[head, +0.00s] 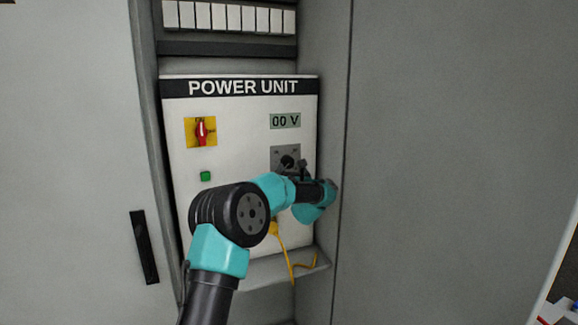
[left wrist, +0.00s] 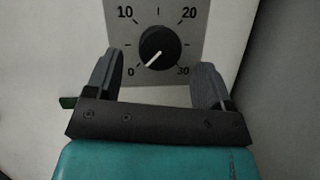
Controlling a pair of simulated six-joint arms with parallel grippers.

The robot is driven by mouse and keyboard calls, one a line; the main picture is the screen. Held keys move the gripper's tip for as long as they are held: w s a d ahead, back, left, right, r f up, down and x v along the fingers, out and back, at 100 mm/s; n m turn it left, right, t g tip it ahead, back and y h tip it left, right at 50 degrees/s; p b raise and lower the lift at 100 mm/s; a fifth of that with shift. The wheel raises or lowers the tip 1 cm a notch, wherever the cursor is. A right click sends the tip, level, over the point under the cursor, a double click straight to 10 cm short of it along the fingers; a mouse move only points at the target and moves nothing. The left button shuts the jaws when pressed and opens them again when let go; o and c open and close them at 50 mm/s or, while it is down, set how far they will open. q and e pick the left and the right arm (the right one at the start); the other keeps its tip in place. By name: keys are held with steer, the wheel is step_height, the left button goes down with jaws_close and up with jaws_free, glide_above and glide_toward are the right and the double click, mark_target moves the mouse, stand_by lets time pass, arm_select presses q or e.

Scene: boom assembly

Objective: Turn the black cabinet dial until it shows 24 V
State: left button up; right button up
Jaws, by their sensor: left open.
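The black dial (left wrist: 160,48) sits on a grey scale plate (left wrist: 190,12) marked 0, 10, 20 and 30. Its white pointer aims at the lower left, toward the 0 mark. In the head view the dial (head: 288,161) is on the right of the white power unit panel, partly hidden by my arm. The display (head: 285,121) above it reads 00 V. My left gripper (left wrist: 153,75) is open, with its fingers on either side of the dial and apart from it in the picture; I cannot tell the depth gap. My right gripper is not in view.
On the panel are a red switch (head: 202,131) on a yellow plate and a green button (head: 206,176). Cabinet walls (head: 325,120) stand close on the right, and a door with a black handle (head: 145,247) is at left.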

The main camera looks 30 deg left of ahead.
mark_target(289, 164)
arm_select(q)
steer(key=shift+x, duration=1.8)
steer(key=c, duration=0.9)
